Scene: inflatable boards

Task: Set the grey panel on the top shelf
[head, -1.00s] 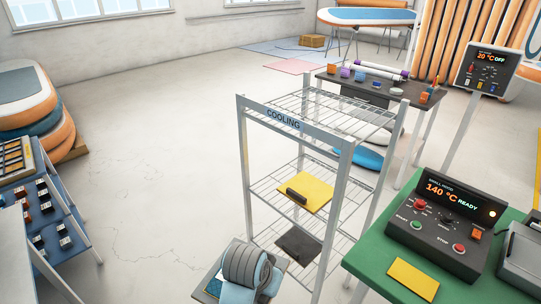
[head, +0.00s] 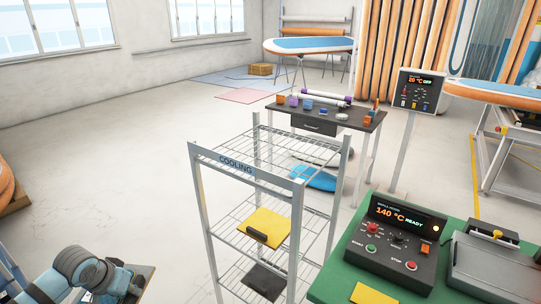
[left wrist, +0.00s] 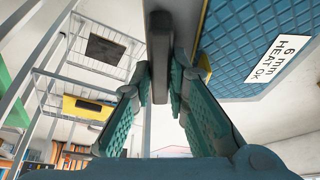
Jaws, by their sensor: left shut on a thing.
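The cooling rack (head: 236,166) is a light metal frame with wire shelves. Its top shelf (head: 275,152) is bare. My left gripper (head: 118,277) is low at the left, in front of and left of the rack, apart from it. It is shut on the dark handle (left wrist: 158,55) of a panel, which I take as the grey panel (head: 145,276). The arm and the lower picture edge hide much of that panel. In the left wrist view the fingers close on the handle from both sides. My right gripper is not in view.
A yellow panel (head: 278,229) lies on the middle shelf and a dark panel (head: 264,281) on the lower one. A green table (head: 330,285) with a control box (head: 400,250) stands close right. A blue quilted surface (left wrist: 250,45) shows in the left wrist view. Floor left of the rack is clear.

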